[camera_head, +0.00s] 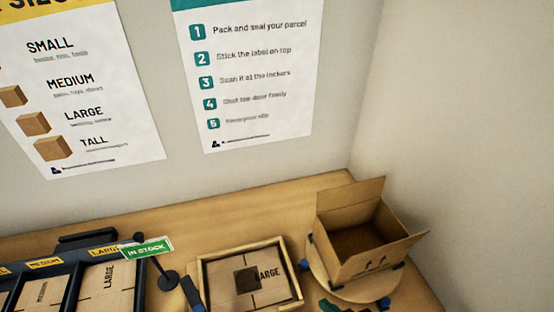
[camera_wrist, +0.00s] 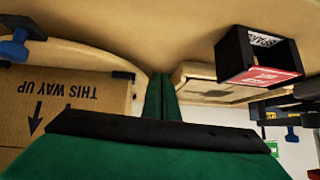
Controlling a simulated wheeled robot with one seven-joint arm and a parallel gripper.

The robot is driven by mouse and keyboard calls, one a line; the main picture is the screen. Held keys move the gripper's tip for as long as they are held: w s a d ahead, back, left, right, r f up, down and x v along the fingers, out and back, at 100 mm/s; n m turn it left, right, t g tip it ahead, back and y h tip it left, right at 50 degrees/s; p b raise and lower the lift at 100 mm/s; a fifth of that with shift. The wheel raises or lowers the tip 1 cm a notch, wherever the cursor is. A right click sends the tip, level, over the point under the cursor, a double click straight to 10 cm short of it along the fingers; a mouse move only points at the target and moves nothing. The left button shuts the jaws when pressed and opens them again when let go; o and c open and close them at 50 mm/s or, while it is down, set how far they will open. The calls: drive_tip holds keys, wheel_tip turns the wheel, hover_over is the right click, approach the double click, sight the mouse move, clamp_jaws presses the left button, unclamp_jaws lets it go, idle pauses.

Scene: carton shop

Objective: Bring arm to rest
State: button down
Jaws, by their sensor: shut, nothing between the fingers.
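My gripper (camera_wrist: 161,97) shows in the wrist view as two green fingers pressed together, shut and empty. An open carton (camera_head: 352,232) with raised flaps stands on a round wooden turntable (camera_head: 318,276) at the right of the bench in the head view. In the wrist view the carton's side (camera_wrist: 85,92), printed THIS WAY UP, appears upside down to the left of the fingers, apart from them. The rest of the arm is mostly out of view; a small dark green piece at the bottom edge of the head view is too cropped to identify.
A wooden tray (camera_head: 292,277) holds a flat carton marked LARGE. A rack (camera_head: 70,295) of flat cartons and an IN STOCK sign (camera_head: 148,248) stand left. A black holder with a red label (camera_wrist: 235,58) is right of the fingers in the wrist view. Walls close the back and right.

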drive_tip(key=s, duration=0.1)
drive_tip(key=s+d+f+t+h, duration=0.1)
drive_tip(key=s, duration=0.1)
drive_tip(key=s+d+m+t, duration=0.1)
drive_tip(key=s, duration=0.1)
drive_tip(key=shift+d+f+h, duration=0.15)
drive_tip(key=shift+f+h, duration=0.1)
drive_tip(key=shift+h, duration=0.05)
drive_tip(key=s+t, duration=0.1)
drive_tip(key=s+a, duration=0.1)
drive_tip(key=s, duration=0.1)
drive_tip(key=s+t+h, duration=0.1)
drive_tip(key=s, duration=0.1)
drive_tip(key=shift+a+r+m+t, duration=0.3)
drive_tip(key=shift+a+m, duration=0.1)
drive_tip(key=s+a+r, duration=0.2)
drive_tip(key=s+a, duration=0.1)
drive_tip(key=a, duration=0.2)
drive_tip(key=s+a+r+m+t, duration=0.1)
drive_tip(key=s+a+r, duration=0.1)
drive_tip(key=s+a, duration=0.1)
drive_tip(key=s+a+r+m+t+h, duration=0.1)
drive_tip(key=s+a+r, duration=0.1)
drive_tip(key=a, duration=0.4)
drive_tip(key=shift+s+a+r, duration=0.25)
drive_tip(key=shift+s+a, duration=0.05)
drive_tip(key=shift+s, duration=0.4)
drive_tip(key=shift+s, duration=0.1)
